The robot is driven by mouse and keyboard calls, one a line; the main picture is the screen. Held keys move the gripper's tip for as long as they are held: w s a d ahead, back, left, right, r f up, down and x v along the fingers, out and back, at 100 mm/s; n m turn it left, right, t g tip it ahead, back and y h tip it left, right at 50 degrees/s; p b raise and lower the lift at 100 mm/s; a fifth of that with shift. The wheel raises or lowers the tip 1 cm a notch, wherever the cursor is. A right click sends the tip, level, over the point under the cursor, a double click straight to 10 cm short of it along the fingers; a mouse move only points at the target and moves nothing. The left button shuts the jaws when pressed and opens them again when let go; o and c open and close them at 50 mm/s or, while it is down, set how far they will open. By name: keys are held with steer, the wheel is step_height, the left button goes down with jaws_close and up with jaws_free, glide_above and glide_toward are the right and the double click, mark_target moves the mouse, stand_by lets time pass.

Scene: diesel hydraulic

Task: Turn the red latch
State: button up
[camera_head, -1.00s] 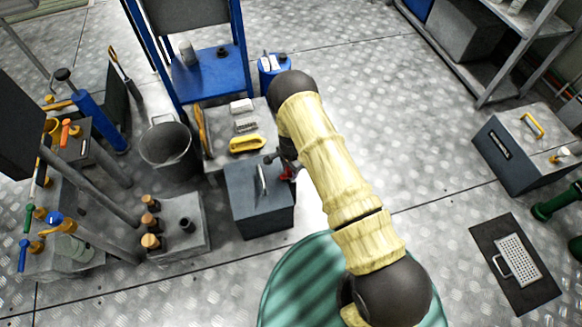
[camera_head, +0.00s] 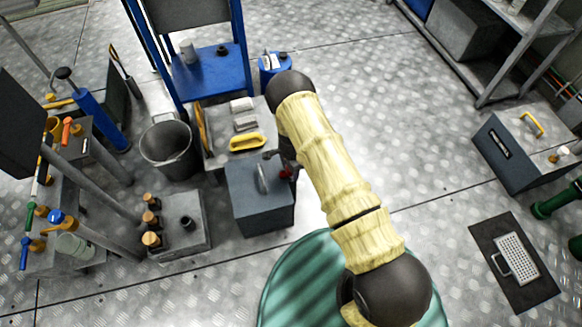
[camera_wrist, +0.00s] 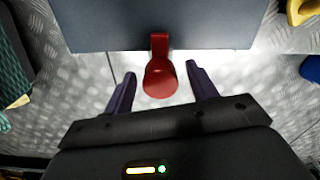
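The red latch (camera_wrist: 160,76) sticks out from the side of a dark grey box (camera_wrist: 200,25) in the wrist view. It has a narrow stem at the box and a rounded end toward me. My gripper (camera_wrist: 161,73) is open, with one dark finger on each side of the latch and a visible gap on both sides. I cannot tell whether the fingers are level with it in depth. In the head view the grey box (camera_head: 258,210) stands on the floor with a metal handle on top. My arm hides most of the latch (camera_head: 286,173) there.
A yellow-handled tool (camera_head: 247,143) lies on a grey surface behind the box. A bucket (camera_head: 167,147) and a block with orange-topped pegs (camera_head: 187,225) stand to the left. A blue stand (camera_head: 210,75) rises behind. Open floor (camera_head: 410,150) lies right of my arm.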

steer(key=shift+r, duration=0.1)
step_height(320, 180, up, 17)
steer(key=p, duration=0.5)
steer(key=shift+r, duration=0.1)
stand_by(0.5)
steer(key=s+d+r+n+t, duration=0.1)
steer(key=s+d+r+n, duration=0.25)
steer(key=r, duration=0.55)
steer(key=s+d+r+n, duration=0.2)
steer(key=d+r, duration=0.2)
steer(key=r, duration=0.4)
steer(key=s+d+r+n+t, duration=0.2)
steer(key=s+d+r+n, duration=0.55)
steer(key=s+r, duration=0.45)
steer(key=w+p+v, duration=0.3)
steer(key=p+v, duration=1.1)
steer(key=p, duration=0.1)
steer(key=w+r+p+v, duration=0.1)
steer(key=w+p+v, duration=0.2)
steer(key=p+v, duration=1.2)
steer(key=shift+r+m, duration=0.3)
steer(key=shift+r, duration=0.05)
